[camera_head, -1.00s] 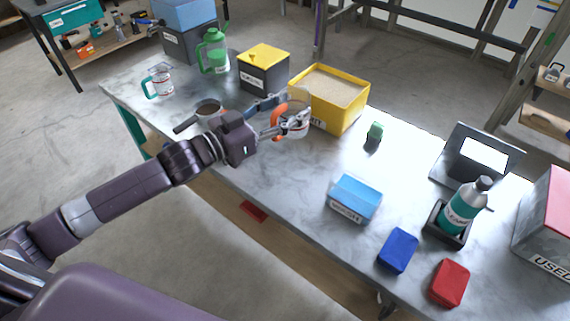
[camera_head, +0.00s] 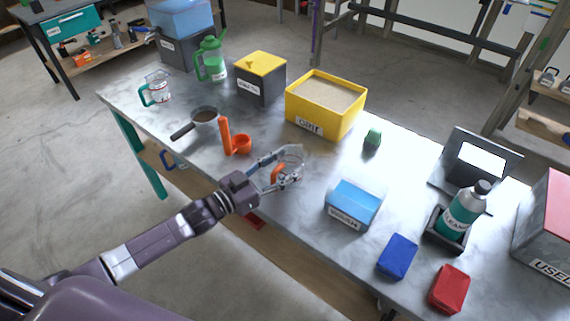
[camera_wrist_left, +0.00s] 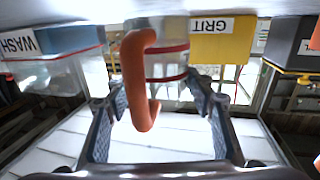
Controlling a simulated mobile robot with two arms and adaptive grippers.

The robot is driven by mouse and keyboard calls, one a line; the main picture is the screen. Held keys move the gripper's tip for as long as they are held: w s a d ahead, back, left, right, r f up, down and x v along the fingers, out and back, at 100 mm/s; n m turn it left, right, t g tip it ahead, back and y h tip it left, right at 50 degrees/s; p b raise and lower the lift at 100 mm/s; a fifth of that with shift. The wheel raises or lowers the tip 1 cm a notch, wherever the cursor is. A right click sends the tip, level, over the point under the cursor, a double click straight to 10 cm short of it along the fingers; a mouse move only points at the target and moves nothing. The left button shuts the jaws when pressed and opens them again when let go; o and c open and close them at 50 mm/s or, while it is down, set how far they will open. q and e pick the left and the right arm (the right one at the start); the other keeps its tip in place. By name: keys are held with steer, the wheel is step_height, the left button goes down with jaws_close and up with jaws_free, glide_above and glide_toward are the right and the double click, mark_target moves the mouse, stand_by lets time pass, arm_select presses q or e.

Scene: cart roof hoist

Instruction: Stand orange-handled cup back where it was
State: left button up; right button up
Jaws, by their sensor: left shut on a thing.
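The orange-handled cup (camera_head: 291,160) is clear with an orange handle, near the front edge of the workbench in the head view. My left gripper (camera_head: 287,181) is shut on it. In the left wrist view, which is upside down, the orange handle (camera_wrist_left: 134,80) stands between the two fingers (camera_wrist_left: 162,100), and the clear body with red bands (camera_wrist_left: 168,65) is behind it. The cup looks roughly upright. I cannot tell whether its base touches the bench. My right gripper is not in view.
A blue-topped box (camera_head: 353,204) is to the right. Bare bench (camera_head: 325,160) lies between cup and bin.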

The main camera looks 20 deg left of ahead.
arm_select(q)
steer(key=o, duration=1.2)
steer(key=shift+f, duration=0.1)
steer(key=shift+o, duration=0.2)
steer(key=shift+r, duration=0.3)
steer(key=v, duration=1)
steer(key=shift+s+f+b, duration=0.15)
steer(key=shift+f+b, duration=0.1)
steer(key=shift+b, duration=0.15)
steer(key=shift+v, duration=0.9)
steer(key=shift+r, duration=0.1)
